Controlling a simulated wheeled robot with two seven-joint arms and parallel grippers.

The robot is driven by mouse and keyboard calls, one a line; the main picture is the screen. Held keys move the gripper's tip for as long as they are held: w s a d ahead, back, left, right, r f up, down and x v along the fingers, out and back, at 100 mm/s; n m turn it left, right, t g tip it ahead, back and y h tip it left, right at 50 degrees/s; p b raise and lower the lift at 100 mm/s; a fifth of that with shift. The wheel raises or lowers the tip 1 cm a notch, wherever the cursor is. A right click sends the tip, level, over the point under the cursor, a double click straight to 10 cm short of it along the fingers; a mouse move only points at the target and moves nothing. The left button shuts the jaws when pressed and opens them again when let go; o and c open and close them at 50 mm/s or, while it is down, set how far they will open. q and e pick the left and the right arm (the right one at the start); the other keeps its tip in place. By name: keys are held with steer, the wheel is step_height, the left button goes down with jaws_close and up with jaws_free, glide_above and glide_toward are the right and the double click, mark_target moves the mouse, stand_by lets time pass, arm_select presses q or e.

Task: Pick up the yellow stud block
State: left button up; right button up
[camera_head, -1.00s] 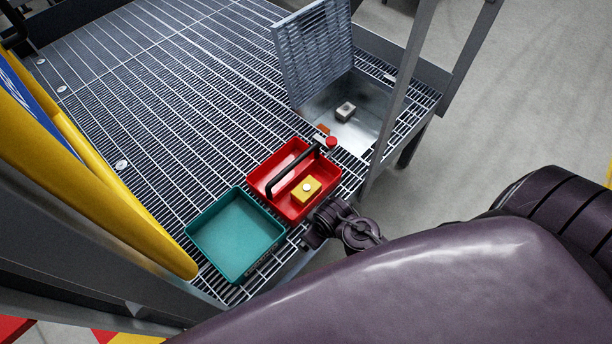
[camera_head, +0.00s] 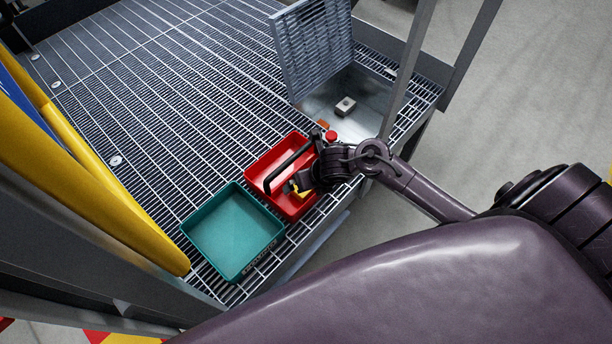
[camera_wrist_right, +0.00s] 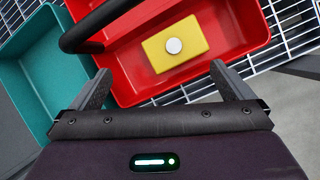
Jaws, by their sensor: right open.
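The yellow stud block (camera_wrist_right: 185,53), with a pale round stud on top, lies in the red tote (camera_wrist_right: 245,22). In the head view, the red tote (camera_head: 264,162) stands on the grating, and only a sliver of the yellow block (camera_head: 304,194) shows beside my right gripper. My right gripper (camera_head: 296,186) is over the tote. In the right wrist view, my right gripper (camera_wrist_right: 160,82) is open and empty, its fingers apart with the block ahead between them. My left gripper is not in view.
The tote's black handle (camera_head: 283,168) rises across it, close to my right gripper. A teal tray (camera_head: 233,232) stands to the left. An open hatch with a raised grated lid (camera_head: 312,50) and a small grey block (camera_head: 345,105) lies beyond. A post (camera_head: 405,75) stands at right.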

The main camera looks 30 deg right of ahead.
steer(key=n, duration=0.1)
steer(key=d+f+n, duration=0.1)
steer(key=n, duration=0.1)
steer(key=d+n, duration=0.1)
steer(key=shift+w+f+n+g, duration=0.25)
steer(key=shift+w+n+g, duration=0.05)
steer(key=shift+w+n, duration=0.1)
steer(key=x, duration=0.2)
steer(key=b+x, duration=0.1)
steer(key=x, duration=0.3)
steer(key=shift+w+b, duration=0.35)
steer(key=shift+b, duration=0.05)
steer(key=shift+w+f, duration=0.1)
steer(key=shift+f, duration=0.2)
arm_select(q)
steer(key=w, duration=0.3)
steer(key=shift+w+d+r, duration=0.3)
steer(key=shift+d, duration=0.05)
arm_select(e)
steer(key=c, duration=1.1)
steer(key=shift+o, duration=0.2)
